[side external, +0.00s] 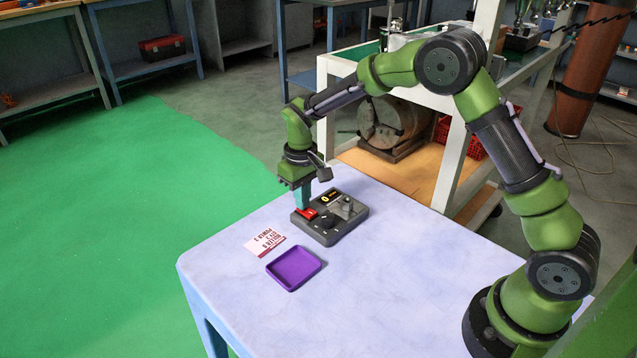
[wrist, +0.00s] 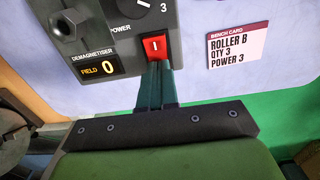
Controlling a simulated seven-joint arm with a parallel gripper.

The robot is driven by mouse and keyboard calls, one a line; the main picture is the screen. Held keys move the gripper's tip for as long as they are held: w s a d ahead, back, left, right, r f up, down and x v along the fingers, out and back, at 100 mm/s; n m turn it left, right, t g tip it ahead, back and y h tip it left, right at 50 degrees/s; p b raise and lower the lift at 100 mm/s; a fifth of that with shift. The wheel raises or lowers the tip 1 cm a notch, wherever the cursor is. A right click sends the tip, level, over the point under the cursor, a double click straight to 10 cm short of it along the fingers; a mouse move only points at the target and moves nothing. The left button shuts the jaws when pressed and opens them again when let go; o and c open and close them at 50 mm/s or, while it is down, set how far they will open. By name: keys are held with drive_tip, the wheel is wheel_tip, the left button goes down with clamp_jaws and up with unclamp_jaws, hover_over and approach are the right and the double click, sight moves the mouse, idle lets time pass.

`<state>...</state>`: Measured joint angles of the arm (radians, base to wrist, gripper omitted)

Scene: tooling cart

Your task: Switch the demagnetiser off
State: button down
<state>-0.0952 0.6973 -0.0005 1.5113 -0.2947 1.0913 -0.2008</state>
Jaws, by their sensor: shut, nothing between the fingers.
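The demagnetiser (side external: 347,229) is a dark grey box on the cart top. Its red rocker switch (wrist: 155,46), marked "I", sits at the panel's edge below the word POWER. The display (wrist: 101,68) reads FIELD 0. A black dial (wrist: 143,8) is beside the switch, with a 3 printed near it. My gripper (side external: 301,206) points down at the switch end of the box. In the wrist view its shut, empty fingers (wrist: 157,72) meet the near edge of the red switch; whether they press on it I cannot tell.
A bench card (wrist: 237,46) reading "ROLLER B, QTY 3, POWER 3" lies beside the box. A shallow purple tray (side external: 294,268) is on the pale cart top (side external: 365,295) near the card. A metal post (wrist: 67,24) stands up from the box. The front of the top is clear.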

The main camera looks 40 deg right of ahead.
drive_tip(key=shift+r, duration=3.45)
